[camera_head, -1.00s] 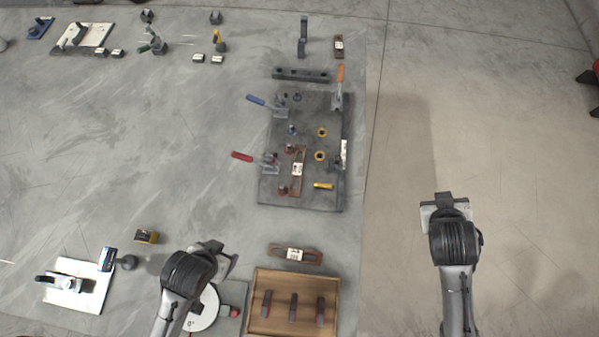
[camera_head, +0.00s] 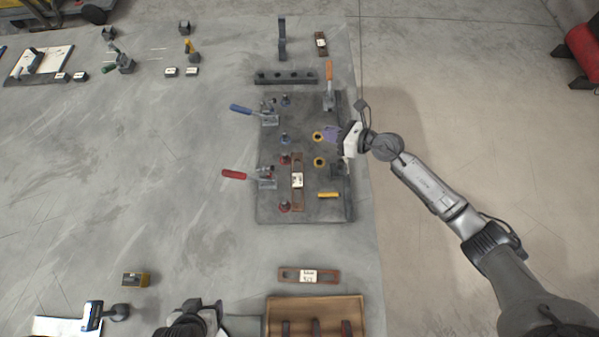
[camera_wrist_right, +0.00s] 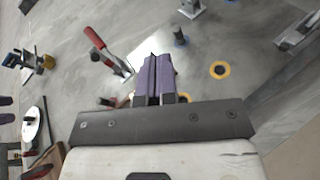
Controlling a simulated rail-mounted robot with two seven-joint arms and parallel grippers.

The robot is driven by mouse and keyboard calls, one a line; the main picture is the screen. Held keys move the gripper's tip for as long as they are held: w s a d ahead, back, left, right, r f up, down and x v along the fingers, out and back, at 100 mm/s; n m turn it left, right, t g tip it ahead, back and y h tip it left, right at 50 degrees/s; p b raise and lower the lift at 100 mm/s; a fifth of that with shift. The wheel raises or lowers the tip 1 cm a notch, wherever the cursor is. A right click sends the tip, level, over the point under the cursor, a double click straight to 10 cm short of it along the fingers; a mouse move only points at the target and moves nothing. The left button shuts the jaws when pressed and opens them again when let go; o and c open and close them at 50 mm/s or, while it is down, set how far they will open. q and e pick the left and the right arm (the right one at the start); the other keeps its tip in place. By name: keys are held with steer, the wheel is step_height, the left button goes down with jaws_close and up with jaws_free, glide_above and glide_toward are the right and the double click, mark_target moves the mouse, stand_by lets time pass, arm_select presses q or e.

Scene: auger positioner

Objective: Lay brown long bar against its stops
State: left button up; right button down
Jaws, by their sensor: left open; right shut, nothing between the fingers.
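One brown slotted bar (camera_head: 297,199) with a white label lies lengthwise on the dark fixture plate (camera_head: 328,211), beside the red stops (camera_head: 285,207) on its left. Another brown labelled bar (camera_head: 285,274) lies crosswise on the table below the plate. I cannot tell which one the task names. My right gripper (camera_head: 331,134) has purple fingers, is shut and empty, and hangs over the plate's right side near the yellow rings (camera_head: 318,162). Its closed fingers also show in the right wrist view (camera_wrist_right: 155,77). My left gripper (camera_head: 205,305) is open at the bottom edge, partly cut off.
Toggle clamps with a red handle (camera_head: 234,174), blue handle (camera_head: 240,109) and orange handle (camera_head: 329,73) stand around the plate. A dark drilled block (camera_head: 286,77) lies behind it. A wooden tray (camera_head: 315,304) sits at the front. The table left of the plate is largely clear.

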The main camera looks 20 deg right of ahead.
mark_target(302, 178)
steer(key=s+f+n+g+h, duration=0.1)
steer(key=s+f+n+g, duration=0.2)
steer(key=n, duration=0.1)
steer(key=s+f+n+g, duration=0.3)
steer(key=s+n+g, duration=0.1)
steer(key=shift+s+d+f+h, duration=0.1)
steer(key=shift+s+f+h, duration=0.05)
steer(key=shift+f+h, duration=0.2)
steer(key=x, duration=0.8)
steer(key=shift+a+f, duration=0.1)
steer(key=shift+a, duration=0.1)
steer(key=shift+a+f, duration=0.45)
steer(key=shift+f, duration=0.05)
steer(key=shift+w+a, duration=0.1)
steer(key=shift+w, duration=0.15)
steer(key=shift+w+a+b, duration=0.15)
steer(key=shift+a+b, duration=0.35)
steer(key=shift+a, duration=0.15)
